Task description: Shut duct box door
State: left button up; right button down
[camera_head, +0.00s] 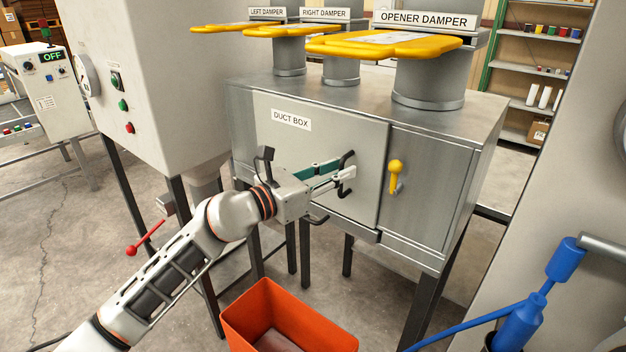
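The duct box (440,150) is a grey metal cabinet on dark legs. Its door (345,123) is a flat grey panel labelled "DUCT BOX" and looks nearly flush with the front; I cannot tell if it is fully shut. A yellow-knobbed latch (395,173) is on the front, just right of the door. My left gripper (343,172) is in front of the door's lower right part, left of the latch. Its teal-lined fingers look apart, with nothing clearly held. Whether the fingertips touch the door is unclear. My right gripper is out of view.
Yellow damper plates (383,46) sit above the box. An orange bin (285,318) stands on the floor below. A grey cabinet with buttons (150,75) is at left, with a red-knobbed lever (132,250). A blue tool with a hose (522,322) is at lower right.

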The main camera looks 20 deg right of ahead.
pick_arm(q)
jog(key=v, duration=1)
jog(key=shift+a, duration=0.15)
jog(key=s+a+f+n+t+y, duration=0.2)
jog(key=a+f+n+t+y, duration=0.25)
jog(key=a+f+n, duration=0.9)
jog(key=s+a+f+n+t+y, duration=0.2)
jog(key=a+f+n+t+y, duration=0.35)
jog(key=n, duration=1.35)
jog(key=s+a+f+n+g+y, duration=0.2)
jog(key=s+a+f+n, duration=0.4)
jog(key=s+f, duration=0.3)
jog(key=s+a+f+n+g+y, duration=0.2)
jog(key=s+a+f+n, duration=0.5)
jog(key=f, duration=0.9)
jog(key=shift+s+a+g, duration=0.8)
jog(key=shift+s+a, duration=0.4)
